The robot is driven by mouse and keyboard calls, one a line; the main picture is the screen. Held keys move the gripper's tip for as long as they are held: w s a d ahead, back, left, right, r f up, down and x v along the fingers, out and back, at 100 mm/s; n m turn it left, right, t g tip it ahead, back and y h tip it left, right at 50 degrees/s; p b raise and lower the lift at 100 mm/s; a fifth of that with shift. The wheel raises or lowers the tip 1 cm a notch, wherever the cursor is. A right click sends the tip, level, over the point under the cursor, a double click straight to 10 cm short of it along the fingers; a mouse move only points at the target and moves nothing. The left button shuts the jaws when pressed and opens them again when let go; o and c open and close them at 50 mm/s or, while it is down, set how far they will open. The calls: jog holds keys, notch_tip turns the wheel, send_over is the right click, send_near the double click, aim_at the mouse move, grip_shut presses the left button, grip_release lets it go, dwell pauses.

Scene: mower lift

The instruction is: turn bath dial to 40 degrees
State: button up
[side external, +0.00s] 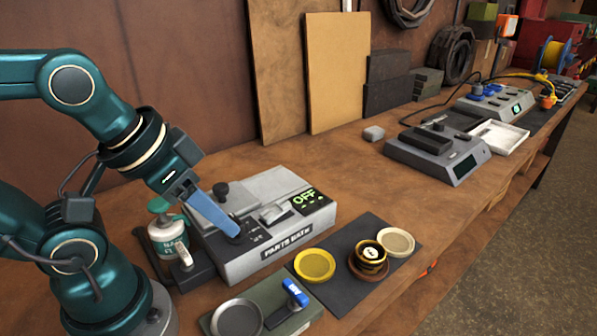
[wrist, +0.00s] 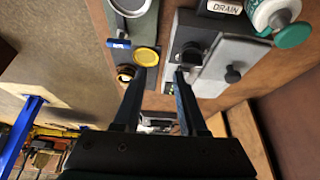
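The parts bath (side external: 262,255) is a grey box labelled PARTS BATH, and its display (side external: 306,200) reads OFF in green. Its dial (side external: 236,238) is dark and sits on a black panel at the bath's left front end, partly hidden by my gripper (side external: 232,230). In the side view the blue fingers slope down to the dial; contact is unclear. In the wrist view my gripper (wrist: 161,72) has its fingers apart with a clear gap. The bath (wrist: 212,68) lies beyond the right finger there, with the dark dial (wrist: 190,54) near that fingertip.
A green-capped bottle (side external: 167,232) stands left of the bath. A dark mat (side external: 340,290) in front holds a yellow dish (side external: 314,265), a dark-and-yellow stack (side external: 371,258) and a pale dish (side external: 397,241). A black knob (side external: 221,190) rises from the bath's top.

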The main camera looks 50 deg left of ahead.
jog(key=n, duration=0.2)
jog(key=n+g+h, duration=0.4)
jog(key=n+g, duration=0.2)
jog(key=n, duration=0.9)
send_over(235, 218)
jog(key=a, duration=0.2)
notch_tip(235, 218, down, 2)
jog(key=shift+w+d+f, duration=0.1)
jog(key=shift+w+d, duration=0.05)
jog(key=shift+a+f+n+h, duration=0.25)
jog(key=shift+n+h, duration=0.05)
jog(key=shift+n, duration=0.1)
jog(key=shift+f, duration=0.2)
jog(key=shift+x, duration=2.3)
grip_shut()
